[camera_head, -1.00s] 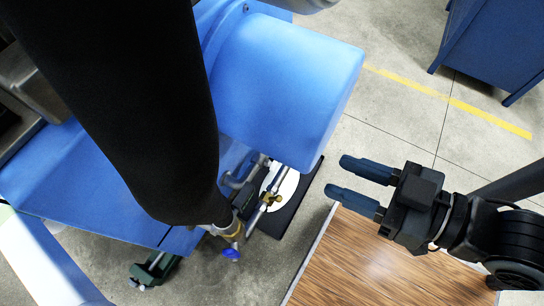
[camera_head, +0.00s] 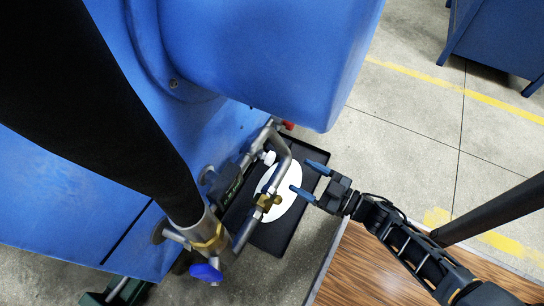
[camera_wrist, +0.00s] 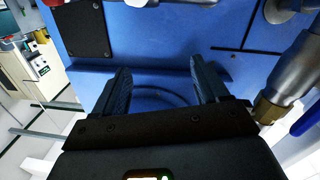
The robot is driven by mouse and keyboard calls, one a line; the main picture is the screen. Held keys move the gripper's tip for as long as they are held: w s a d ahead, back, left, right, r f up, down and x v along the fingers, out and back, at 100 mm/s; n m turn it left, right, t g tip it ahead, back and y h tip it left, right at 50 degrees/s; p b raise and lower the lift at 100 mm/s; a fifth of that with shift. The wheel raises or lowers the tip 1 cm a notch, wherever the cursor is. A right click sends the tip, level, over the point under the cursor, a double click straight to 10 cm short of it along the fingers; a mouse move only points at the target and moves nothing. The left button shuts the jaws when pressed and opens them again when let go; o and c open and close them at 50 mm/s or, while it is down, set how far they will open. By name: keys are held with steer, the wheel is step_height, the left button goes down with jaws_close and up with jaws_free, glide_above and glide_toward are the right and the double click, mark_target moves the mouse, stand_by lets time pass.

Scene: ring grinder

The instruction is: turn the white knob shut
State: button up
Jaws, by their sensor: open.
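The small white knob (camera_head: 268,157) sits on the grey pipework at the side of the blue machine in the head view, above a white disc. My gripper (camera_head: 301,178) is to the right of the knob, apart from it, with its fingers pointing left toward the pipes. The gripper is open and empty. In the wrist view the two dark fingers (camera_wrist: 158,72) are spread before a blue machine surface. A white part (camera_wrist: 140,3) is cut by the top edge there; I cannot tell for sure whether it is the knob.
The blue machine (camera_head: 270,50) overhangs the pipes. A brass valve (camera_head: 267,202), a blue knob (camera_head: 207,273) and a red knob (camera_head: 288,125) are nearby. The white disc (camera_head: 291,190) lies over a black tray (camera_head: 275,238).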

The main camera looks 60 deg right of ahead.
steer(key=y, duration=0.1)
glide_toward(273, 160)
steer(key=w, duration=0.2)
steer(key=m, duration=0.1)
steer(key=shift+y, duration=0.3)
steer(key=shift+w+d+f+b, duration=0.1)
steer(key=shift+w+b, duration=0.1)
steer(key=shift+w, duration=1.25)
steer(key=shift+w+f+b, duration=0.1)
steer(key=shift+w+b, duration=0.1)
steer(key=shift+w, duration=1.2)
steer(key=shift+w+d+f+b, duration=0.1)
steer(key=shift+w+f+b, duration=0.1)
steer(key=shift+w, duration=1.25)
steer(key=c, duration=1)
steer(key=shift+a, duration=0.1)
steer(key=shift+c, duration=0.3)
